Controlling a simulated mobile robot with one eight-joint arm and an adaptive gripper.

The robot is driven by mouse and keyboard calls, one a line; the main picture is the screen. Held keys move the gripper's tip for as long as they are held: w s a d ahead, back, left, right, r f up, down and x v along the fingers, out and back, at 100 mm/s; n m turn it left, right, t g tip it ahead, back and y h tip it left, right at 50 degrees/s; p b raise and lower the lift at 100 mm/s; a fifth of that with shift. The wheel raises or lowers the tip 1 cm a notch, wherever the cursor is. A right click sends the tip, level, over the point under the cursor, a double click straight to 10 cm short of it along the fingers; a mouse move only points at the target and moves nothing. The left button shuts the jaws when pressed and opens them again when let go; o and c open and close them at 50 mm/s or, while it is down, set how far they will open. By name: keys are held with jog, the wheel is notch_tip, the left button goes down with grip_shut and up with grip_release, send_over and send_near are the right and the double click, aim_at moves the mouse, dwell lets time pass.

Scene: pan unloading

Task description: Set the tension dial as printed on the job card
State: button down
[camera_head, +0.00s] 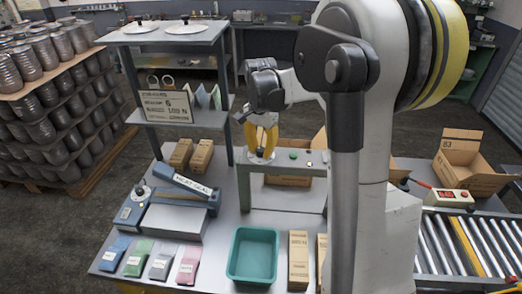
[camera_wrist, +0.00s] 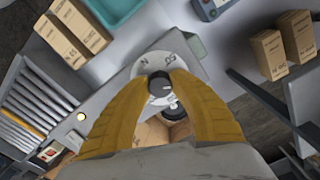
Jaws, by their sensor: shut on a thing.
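The tension dial is a dark round knob (camera_wrist: 159,82) with a pale pointer mark, set on a light plate (camera_wrist: 147,63). The plate's markings are too small to read surely. My gripper (camera_head: 262,153) comes down from above onto the grey bracket. Its yellow fingers are shut on the knob, one on each side, in the wrist view (camera_wrist: 160,88). In the head view the fingers hide most of the dial. The job card (camera_head: 166,106) is a framed card at the left shelf's front; it shows a 6 and what looks like 100 N.
A heat sealer (camera_head: 190,190), coloured pouches (camera_head: 160,262), an empty teal bin (camera_head: 252,258) and brown cartons (camera_head: 298,260) stand on the bench. A roller conveyor (camera_head: 480,245) and red-display box (camera_head: 448,197) are at right.

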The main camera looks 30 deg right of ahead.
aim_at(261, 149)
jog(key=c, duration=1.1)
grip_release()
jog(key=shift+r, duration=0.1)
notch_tip(261, 149, up, 12)
